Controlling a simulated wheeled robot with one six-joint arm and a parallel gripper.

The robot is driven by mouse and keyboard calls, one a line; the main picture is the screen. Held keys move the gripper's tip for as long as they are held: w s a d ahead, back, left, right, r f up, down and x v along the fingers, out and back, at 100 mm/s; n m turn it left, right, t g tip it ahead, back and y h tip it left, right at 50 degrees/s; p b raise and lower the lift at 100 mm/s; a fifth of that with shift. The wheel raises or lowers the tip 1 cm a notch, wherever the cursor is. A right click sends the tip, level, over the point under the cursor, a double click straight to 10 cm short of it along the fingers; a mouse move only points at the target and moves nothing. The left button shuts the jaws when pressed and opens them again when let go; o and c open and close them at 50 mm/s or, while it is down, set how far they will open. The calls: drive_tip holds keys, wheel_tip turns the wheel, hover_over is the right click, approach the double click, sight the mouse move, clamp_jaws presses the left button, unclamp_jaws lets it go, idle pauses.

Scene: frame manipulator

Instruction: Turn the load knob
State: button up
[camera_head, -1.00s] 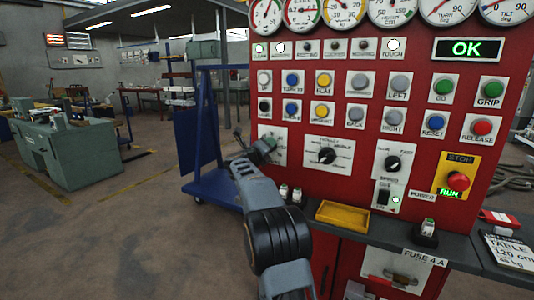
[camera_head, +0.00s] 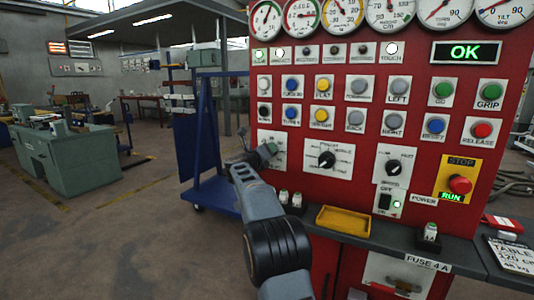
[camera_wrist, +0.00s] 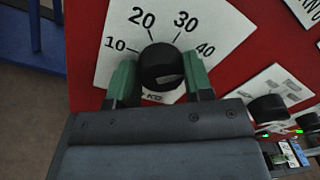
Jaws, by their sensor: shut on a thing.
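The load knob (camera_wrist: 160,67) is a round black knob on a white plate (camera_wrist: 115,30) marked 10, 20, 30, 40 and kg, seen in the wrist view. My gripper (camera_wrist: 160,80) has its green fingers on the left and right sides of the knob, shut on it.
The red panel (camera_head: 300,140) carries other black knobs (camera_head: 327,159), rows of coloured buttons, gauges, a green OK display (camera_head: 466,50) and a red stop button (camera_head: 459,185). A yellow tray (camera_head: 343,221) sits on the ledge below. A blue cart (camera_head: 205,190) stands at the left.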

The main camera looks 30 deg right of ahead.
drive_tip(key=o, duration=0.9)
drive_tip(key=shift+o, duration=0.2)
drive_tip(key=v, duration=1.3)
drive_tip(key=shift+a, duration=0.35)
drive_tip(key=shift+s, duration=0.1)
